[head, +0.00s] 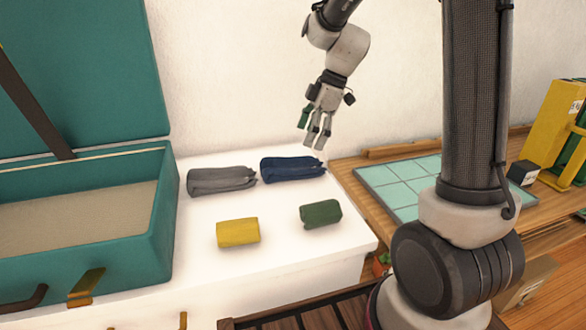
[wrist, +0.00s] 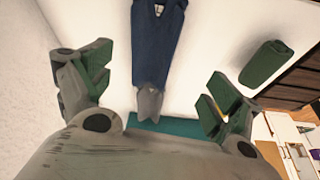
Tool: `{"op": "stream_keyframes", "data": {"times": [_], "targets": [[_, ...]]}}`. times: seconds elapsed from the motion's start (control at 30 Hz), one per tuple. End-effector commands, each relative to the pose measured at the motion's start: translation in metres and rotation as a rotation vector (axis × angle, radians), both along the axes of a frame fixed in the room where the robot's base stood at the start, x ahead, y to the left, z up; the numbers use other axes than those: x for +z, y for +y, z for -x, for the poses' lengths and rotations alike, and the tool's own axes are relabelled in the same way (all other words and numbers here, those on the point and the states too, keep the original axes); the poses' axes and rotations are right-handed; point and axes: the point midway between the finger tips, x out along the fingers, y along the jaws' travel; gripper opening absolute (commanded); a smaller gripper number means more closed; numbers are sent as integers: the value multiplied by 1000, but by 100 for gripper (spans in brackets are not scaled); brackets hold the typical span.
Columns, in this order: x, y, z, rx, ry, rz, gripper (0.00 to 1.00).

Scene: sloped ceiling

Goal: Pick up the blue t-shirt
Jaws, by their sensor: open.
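The blue t-shirt (head: 293,168) is a dark navy roll lying on the white surface, near the wall. My gripper (head: 317,140) hangs above its right end in the head view, fingers pointing down, apart from it. In the wrist view the t-shirt (wrist: 157,50) runs lengthwise from the top edge down between the spread fingers. My gripper (wrist: 156,90) is open with nothing between its fingers.
A grey roll (head: 220,180) lies close left of the t-shirt. A yellow roll (head: 238,232) and a green roll (head: 320,213) lie nearer the front. An open teal suitcase (head: 160,235) stands left. A wooden desk (head: 345,172) is right.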

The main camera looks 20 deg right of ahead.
Motion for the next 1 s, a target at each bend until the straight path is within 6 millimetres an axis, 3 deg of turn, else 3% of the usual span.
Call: {"op": "stream_keyframes", "data": {"times": [0.2,0.7,1.0], "targets": [[-28,13,-20,117,-19,-26,91],[-92,34,-16,121,-19,-25,91],[-96,36,-16,121,-22,-25,89]]}}
